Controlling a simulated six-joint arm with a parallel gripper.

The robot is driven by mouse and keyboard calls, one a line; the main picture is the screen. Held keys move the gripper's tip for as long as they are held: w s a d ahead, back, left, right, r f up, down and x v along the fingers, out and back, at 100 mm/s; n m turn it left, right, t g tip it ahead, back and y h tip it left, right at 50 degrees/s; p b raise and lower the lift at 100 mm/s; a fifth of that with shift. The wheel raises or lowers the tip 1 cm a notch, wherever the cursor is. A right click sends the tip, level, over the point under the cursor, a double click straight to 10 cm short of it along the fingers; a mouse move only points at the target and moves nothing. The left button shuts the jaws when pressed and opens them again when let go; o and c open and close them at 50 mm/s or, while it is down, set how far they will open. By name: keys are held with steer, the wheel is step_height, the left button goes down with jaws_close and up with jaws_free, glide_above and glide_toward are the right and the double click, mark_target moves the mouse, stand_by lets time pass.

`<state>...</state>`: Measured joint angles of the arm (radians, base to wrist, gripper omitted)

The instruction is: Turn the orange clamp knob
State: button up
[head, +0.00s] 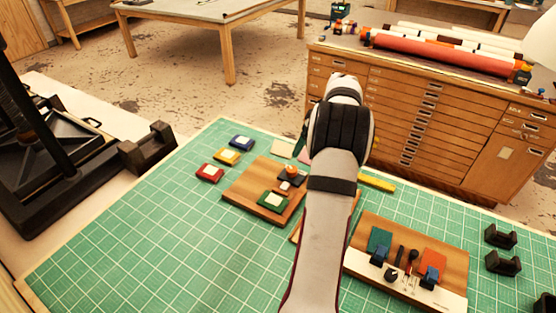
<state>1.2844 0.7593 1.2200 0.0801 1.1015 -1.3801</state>
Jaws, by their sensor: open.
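A small orange knob (292,170) sits on a dark clamp block at the upper right of a wooden board (245,183) on the green mat. A small light-coloured piece is just in front of it, and a green block (273,201) lies nearer on the same board. My arm rises from the bottom of the head view, just right of this board, and its wrist covers the board's right surroundings.
A second board (456,240) at right carries blue clamps, a green and an orange piece and dark tools. Red (209,173), yellow (227,157) and blue (242,142) blocks lie at back left. Black holders (503,264) stand at far right. The mat's front left is clear.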

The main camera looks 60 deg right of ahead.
mark_target(292, 169)
steer(key=x, duration=1.3)
steer(key=shift+w+f, duration=0.2)
steer(key=shift+f, duration=0.1)
steer(key=shift+a, duration=0.1)
jaws_close()
